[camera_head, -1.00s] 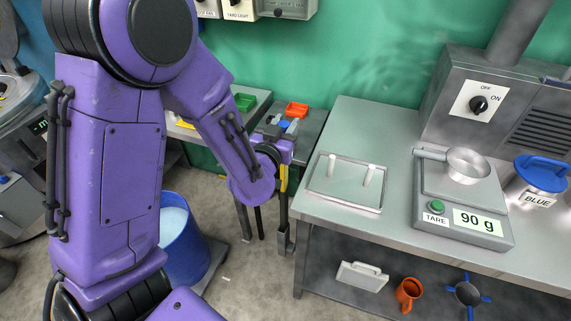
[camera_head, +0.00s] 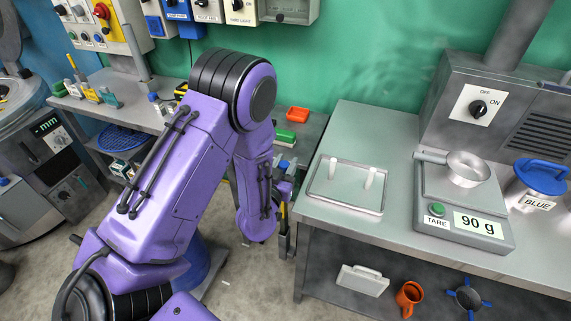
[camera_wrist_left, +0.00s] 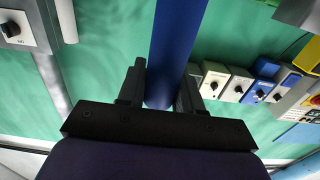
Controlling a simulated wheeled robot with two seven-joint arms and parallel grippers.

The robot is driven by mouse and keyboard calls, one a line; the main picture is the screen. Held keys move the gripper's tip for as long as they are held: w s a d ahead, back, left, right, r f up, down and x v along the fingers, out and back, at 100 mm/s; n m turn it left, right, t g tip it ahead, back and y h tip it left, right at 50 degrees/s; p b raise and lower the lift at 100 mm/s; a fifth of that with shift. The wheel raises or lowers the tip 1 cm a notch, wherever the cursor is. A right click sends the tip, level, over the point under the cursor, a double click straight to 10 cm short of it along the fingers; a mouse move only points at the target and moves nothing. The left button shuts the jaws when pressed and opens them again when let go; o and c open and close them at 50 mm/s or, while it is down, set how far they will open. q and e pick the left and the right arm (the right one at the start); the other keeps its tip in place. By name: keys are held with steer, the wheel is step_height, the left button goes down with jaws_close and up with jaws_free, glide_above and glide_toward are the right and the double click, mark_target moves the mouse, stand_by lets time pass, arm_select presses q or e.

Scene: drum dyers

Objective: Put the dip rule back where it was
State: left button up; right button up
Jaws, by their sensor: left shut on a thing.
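My left gripper (camera_wrist_left: 163,88) is shut on a long blue bar (camera_wrist_left: 176,40), which I take to be the dip rule. In the left wrist view the bar runs up between the two dark fingers and out of the top edge; no markings can be read on it. In the head view my own purple arm hides most of the gripper and the bar, near the gap left of the steel bench. A thin yellow piece (camera_head: 284,216) shows there beside the wrist; I cannot tell what it belongs to. My right gripper is in neither view.
The steel bench (camera_head: 400,130) carries a tray (camera_head: 340,200) with two white pegs, a scale (camera_head: 464,222) reading 90 g and a blue-lidded pot (camera_head: 540,177). A blue drum (camera_head: 200,265) stands below.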

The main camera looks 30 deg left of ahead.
arm_select(q)
steer(key=shift+s+f, duration=0.1)
steer(key=shift+f, duration=0.1)
steer(key=o, duration=1)
steer(key=shift+c, duration=0.2)
